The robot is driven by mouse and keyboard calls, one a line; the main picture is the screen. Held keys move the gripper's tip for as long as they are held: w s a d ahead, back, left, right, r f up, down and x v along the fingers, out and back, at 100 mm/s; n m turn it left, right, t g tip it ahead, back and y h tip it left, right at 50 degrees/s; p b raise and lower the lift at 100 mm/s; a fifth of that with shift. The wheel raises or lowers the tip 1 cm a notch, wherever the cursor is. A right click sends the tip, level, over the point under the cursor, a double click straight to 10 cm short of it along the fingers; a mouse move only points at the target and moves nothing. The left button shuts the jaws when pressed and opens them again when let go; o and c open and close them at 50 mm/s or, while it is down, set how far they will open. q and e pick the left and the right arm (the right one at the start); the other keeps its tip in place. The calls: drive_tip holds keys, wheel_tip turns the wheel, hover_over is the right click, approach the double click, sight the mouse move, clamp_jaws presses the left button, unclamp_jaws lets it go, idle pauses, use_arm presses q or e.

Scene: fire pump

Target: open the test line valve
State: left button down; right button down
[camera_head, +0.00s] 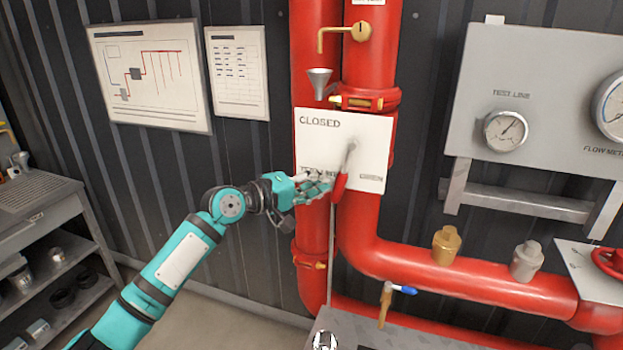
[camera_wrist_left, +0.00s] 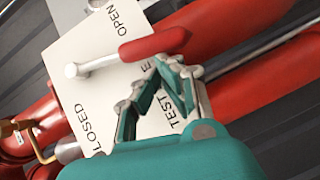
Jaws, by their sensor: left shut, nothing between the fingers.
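The test line valve lever has a grey rod and a red grip (camera_head: 340,187). It stands in front of a white plate (camera_head: 318,140) marked CLOSED at upper left and OPEN at lower right. The lever points down, its grip just left of the word OPEN. In the left wrist view the red grip (camera_wrist_left: 152,44) lies right beside the fingertips. My left gripper (camera_head: 328,184) is shut and empty, just left of the grip; it also shows in the left wrist view (camera_wrist_left: 160,68). I cannot tell whether it touches the grip. My right gripper is not in view.
Thick red pipes (camera_head: 315,50) run behind the plate and along the lower right. A gauge panel (camera_head: 545,95) hangs at right. A small blue-handled tap (camera_head: 401,290) sits below the plate. A grey shelf unit (camera_head: 50,215) stands at left.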

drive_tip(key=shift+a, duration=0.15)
